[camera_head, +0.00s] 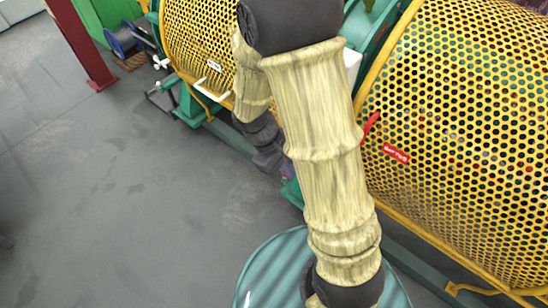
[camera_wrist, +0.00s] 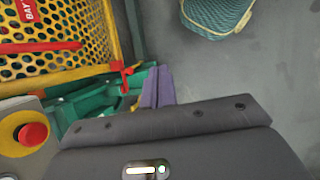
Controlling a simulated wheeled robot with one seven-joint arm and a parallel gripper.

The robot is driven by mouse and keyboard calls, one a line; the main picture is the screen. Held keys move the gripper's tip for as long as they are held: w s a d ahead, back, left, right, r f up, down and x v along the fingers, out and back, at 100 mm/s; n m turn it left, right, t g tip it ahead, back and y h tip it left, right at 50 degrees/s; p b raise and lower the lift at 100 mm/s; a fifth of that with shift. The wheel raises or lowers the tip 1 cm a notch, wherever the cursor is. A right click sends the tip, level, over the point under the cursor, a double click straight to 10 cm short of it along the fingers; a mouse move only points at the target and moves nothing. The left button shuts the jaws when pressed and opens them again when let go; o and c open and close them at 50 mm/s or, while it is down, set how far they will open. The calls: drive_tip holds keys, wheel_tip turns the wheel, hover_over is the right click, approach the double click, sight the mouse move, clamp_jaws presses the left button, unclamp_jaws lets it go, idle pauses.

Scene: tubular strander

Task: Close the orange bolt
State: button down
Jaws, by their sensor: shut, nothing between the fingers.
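A small red-orange piece (camera_wrist: 126,76), which looks like the bolt, sits at the lower right corner of the yellow mesh guard (camera_wrist: 72,60) in the wrist view. I cannot tell its exact position in its catch. My gripper (camera_wrist: 157,75) shows as purple fingers close together, with nothing between them. In the picture its tips lie just right of the red-orange piece, and I see no contact. In the head view my arm covers this area, and only a little of the gripper's surroundings shows.
A long red bar (camera_wrist: 40,47) crosses the mesh. A red push button (camera_wrist: 32,135) on a yellow base is at the lower left. Green machine parts (camera_wrist: 95,105) lie beside the fingers. A second yellow mesh guard (camera_head: 200,45) stands farther back. The grey floor (camera_head: 110,180) at left is clear.

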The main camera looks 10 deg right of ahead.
drive_tip(key=w+a+f+n+t+h+b, duration=0.4)
drive_tip(key=w+a+f+n+t+h, duration=0.1)
drive_tip(key=f+n, duration=0.4)
drive_tip(key=w+a+f+n+t+h+b, duration=0.4)
drive_tip(key=w+a+f+n+t+h, duration=0.1)
drive_tip(key=f, duration=0.6)
drive_tip(key=w+n+t, duration=0.1)
drive_tip(key=n+t, duration=0.1)
drive_tip(key=n, duration=0.1)
drive_tip(key=shift+w+n+t, duration=0.3)
drive_tip(key=shift+n+t, duration=0.1)
drive_tip(key=shift+f, duration=0.1)
drive_tip(key=p+x, duration=0.1)
drive_tip(key=x, duration=1.3)
drive_tip(key=shift+w+a, duration=0.1)
